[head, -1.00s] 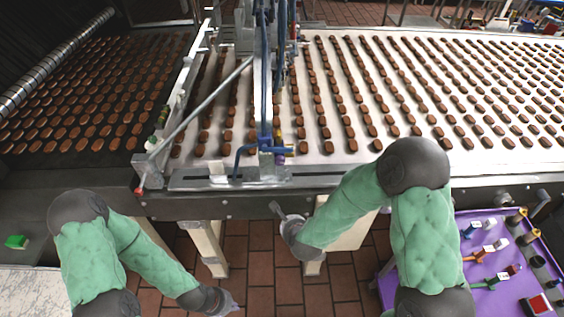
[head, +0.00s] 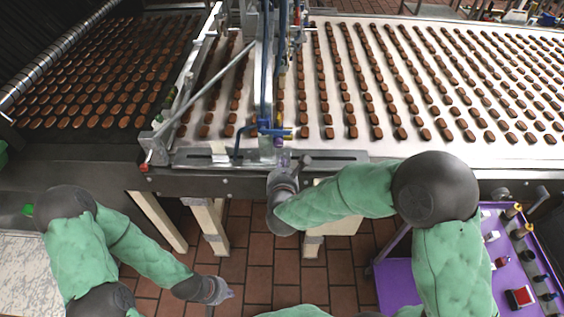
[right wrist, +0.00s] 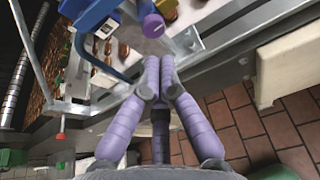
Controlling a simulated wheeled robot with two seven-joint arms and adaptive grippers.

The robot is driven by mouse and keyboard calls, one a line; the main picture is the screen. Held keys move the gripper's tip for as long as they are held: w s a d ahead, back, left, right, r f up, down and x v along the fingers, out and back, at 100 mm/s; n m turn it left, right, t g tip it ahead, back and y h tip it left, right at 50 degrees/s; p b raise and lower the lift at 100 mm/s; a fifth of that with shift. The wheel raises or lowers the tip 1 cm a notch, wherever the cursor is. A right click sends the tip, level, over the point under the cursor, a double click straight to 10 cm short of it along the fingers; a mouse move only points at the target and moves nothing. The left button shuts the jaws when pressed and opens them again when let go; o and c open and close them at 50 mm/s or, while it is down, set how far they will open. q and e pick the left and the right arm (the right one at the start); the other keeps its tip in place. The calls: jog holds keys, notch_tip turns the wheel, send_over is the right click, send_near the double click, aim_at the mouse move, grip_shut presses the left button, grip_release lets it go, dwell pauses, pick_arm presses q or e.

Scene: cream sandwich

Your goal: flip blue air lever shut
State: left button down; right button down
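The blue air lever (head: 239,143) is a bent blue handle at the front of the blue upright fixture, above the conveyor's front edge. In the right wrist view the blue bent bar (right wrist: 84,48) shows at upper left, left of the fingers. My right gripper (head: 283,158) is just in front of and below the fixture, to the right of the lever. In the right wrist view its purple fingers (right wrist: 158,72) are together with nothing seen between them, apart from the blue bar. My left gripper (head: 230,293) hangs low over the floor, away from the lever; its fingers are too small to read.
A purple cylinder end (right wrist: 153,26) sits just beyond my right fingertips. The conveyor (head: 385,145) carries rows of brown sandwiches behind the fixture. A metal front rail (head: 330,157) runs beneath. A purple cart (head: 400,283) stands at right.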

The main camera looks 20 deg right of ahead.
aim_at(275, 131)
jog(key=x, duration=0.7)
jog(key=shift+w+d+f, duration=0.1)
jog(key=shift+w, duration=0.05)
notch_tip(275, 131, up, 4)
jog(key=shift+d+p, duration=0.15)
jog(key=shift+p, duration=0.35)
jog(key=shift+d+r+n+h, duration=0.15)
jog(key=shift+r+n+h, duration=0.3)
jog(key=shift+r, duration=0.4)
jog(key=shift+w, duration=0.1)
